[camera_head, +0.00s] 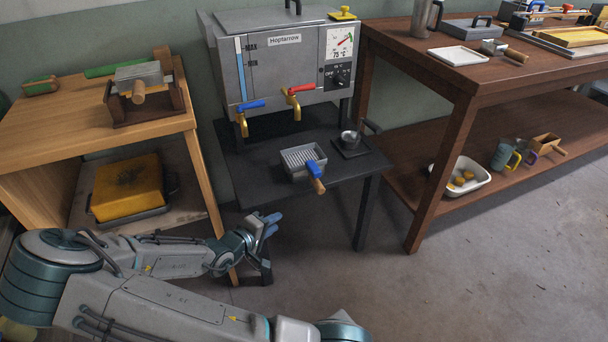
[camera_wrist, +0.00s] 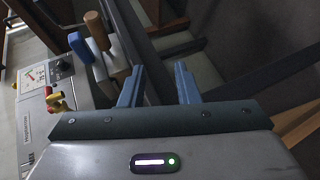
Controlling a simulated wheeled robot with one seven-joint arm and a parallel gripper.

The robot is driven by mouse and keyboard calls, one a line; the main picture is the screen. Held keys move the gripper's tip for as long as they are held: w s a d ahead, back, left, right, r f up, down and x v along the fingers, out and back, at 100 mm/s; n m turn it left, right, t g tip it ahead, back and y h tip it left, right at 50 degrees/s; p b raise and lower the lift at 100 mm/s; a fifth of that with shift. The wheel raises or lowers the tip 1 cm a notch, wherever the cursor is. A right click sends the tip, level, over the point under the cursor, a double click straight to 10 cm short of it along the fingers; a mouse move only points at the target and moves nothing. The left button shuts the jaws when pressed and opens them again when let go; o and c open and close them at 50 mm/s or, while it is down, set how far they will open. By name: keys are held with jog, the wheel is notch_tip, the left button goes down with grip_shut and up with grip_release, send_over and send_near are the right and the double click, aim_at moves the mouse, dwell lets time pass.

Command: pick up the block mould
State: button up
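I cannot tell for sure which thing is the block mould. A grey ribbed metal tray (camera_head: 301,157) with a blue grip and wooden handle sits on the black stand, below the taps. A grey metal box with a wooden handle (camera_head: 140,77) rests in a dark wooden cradle on the left table. My gripper (camera_head: 266,228) is low in front of the black stand, apart from both. In the wrist view its two fingers (camera_wrist: 160,86) are spread with nothing between them. Blue and wooden handles (camera_wrist: 93,35) show up and left of the fingers there.
A grey dispenser (camera_head: 280,65) with blue-levered and red-levered taps stands behind the tray. A small metal cup (camera_head: 349,140) is at the stand's right. A yellow block (camera_head: 128,187) lies on the left shelf. The brown workbench (camera_head: 470,85) is at right. The floor ahead is clear.

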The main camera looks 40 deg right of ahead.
notch_tip(320, 180, up, 4)
jog(key=d+h, duration=0.1)
jog(key=h, duration=0.3)
jog(key=b, duration=0.3)
send_near(312, 183)
jog(key=d, duration=0.2)
jog(key=w+d+f, duration=0.1)
jog(key=shift+w+d+n, duration=0.15)
jog(key=shift+d+n, duration=0.05)
jog(key=shift+n, duration=0.1)
jog(key=shift+b+x, duration=0.7)
jog(key=shift+x, duration=1.25)
jog(key=shift+d+r, duration=0.2)
jog(key=shift+d, duration=0.5)
grip_shut()
